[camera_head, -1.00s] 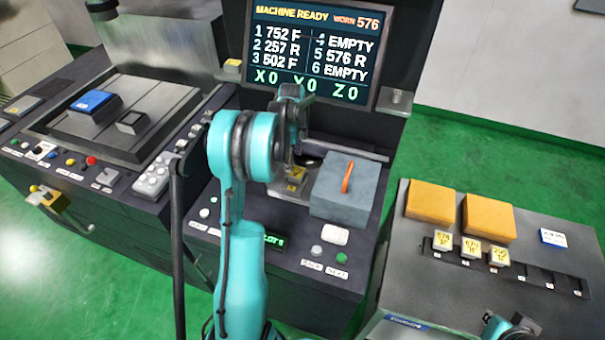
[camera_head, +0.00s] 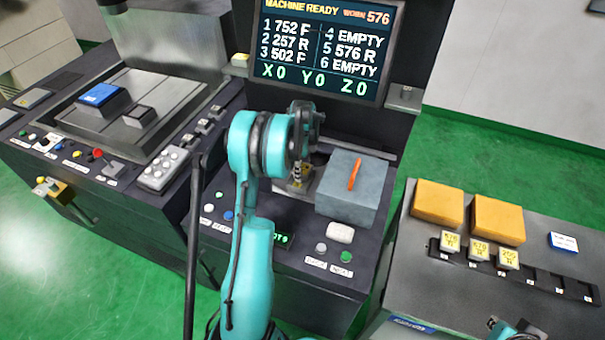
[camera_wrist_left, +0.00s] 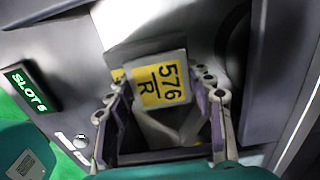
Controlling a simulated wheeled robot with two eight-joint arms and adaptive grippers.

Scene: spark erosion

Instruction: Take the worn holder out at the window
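The worn holder (camera_wrist_left: 162,82), with a yellow label reading 576 R, sits at the window in the left wrist view. My left gripper (camera_wrist_left: 163,88) has its fingers spread, one on each side of the holder, with what looks like a gap to each side. In the head view my left gripper (camera_head: 299,160) is over the window area, and its wrist partly hides the holder. The screen (camera_head: 322,45) reads MACHINE READY, WORN 576, and lists 5 as 576 R. A bit of my right gripper (camera_head: 515,330) shows at the bottom right edge; its fingers cannot be made out.
A green slot sign (camera_wrist_left: 30,88) and buttons (camera_head: 342,257) are on the panel front. The right table carries orange blocks (camera_head: 437,203) and a rack (camera_head: 513,275) with several labelled holders.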

